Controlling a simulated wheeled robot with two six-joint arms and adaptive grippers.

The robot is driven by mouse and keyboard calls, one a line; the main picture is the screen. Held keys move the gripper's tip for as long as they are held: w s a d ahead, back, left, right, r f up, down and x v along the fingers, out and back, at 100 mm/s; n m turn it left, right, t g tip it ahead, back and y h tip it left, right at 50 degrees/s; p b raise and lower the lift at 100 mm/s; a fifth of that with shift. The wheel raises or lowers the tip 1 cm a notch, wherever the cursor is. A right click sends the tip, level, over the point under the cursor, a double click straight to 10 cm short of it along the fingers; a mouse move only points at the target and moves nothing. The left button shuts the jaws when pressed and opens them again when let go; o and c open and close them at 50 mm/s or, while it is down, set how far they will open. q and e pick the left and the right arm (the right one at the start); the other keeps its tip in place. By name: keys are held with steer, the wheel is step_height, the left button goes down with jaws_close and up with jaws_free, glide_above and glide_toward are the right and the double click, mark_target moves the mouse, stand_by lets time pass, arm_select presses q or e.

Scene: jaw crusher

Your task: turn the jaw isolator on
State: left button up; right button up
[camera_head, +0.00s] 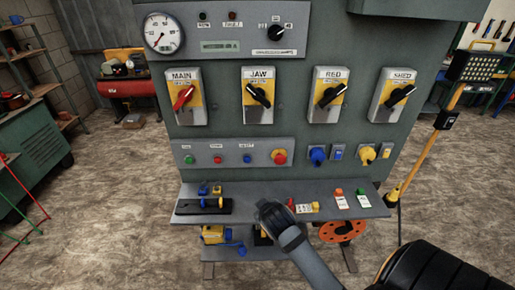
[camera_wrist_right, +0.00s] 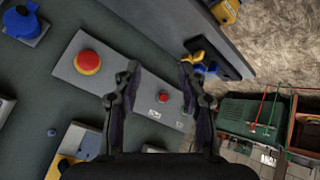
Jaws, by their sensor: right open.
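The jaw isolator (camera_head: 258,95) is the second from left in the row on the grey-green cabinet. It has a grey box, a yellow plate and a black handle slanting from upper left to lower right. In the right wrist view its yellow plate (camera_wrist_right: 70,160) shows only partly at the lower left. My right gripper (camera_wrist_right: 159,68) is open and empty, facing the button strip, apart from the isolator. In the head view my right gripper (camera_head: 265,208) appears below the isolator, over the shelf; its fingers are hard to make out. My left gripper is not in view.
A button strip (camera_head: 262,146) with a red stop button (camera_head: 280,156) sits below. The shelf (camera_head: 375,206) juts out, holding padlocks and tags.

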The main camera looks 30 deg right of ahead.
steer(key=w+d+r+t+h, duration=0.35)
steer(key=w+r, duration=0.55)
steer(key=r, duration=0.4)
steer(key=n+t+h, duration=0.1)
steer(key=t+h, duration=0.2)
steer(key=t, duration=0.1)
glide_toward(258, 97)
steer(key=shift+y, duration=0.25)
steer(key=p+x, duration=0.3)
steer(key=x, duration=0.6)
steer(key=shift+w+d+r, duration=0.2)
steer(key=shift+w+d, duration=0.05)
steer(key=shift+d, duration=0.05)
steer(key=shift+w+d+f, duration=0.1)
steer(key=shift+w+d, duration=0.1)
steer(key=shift+w, duration=0.1)
jaws_close()
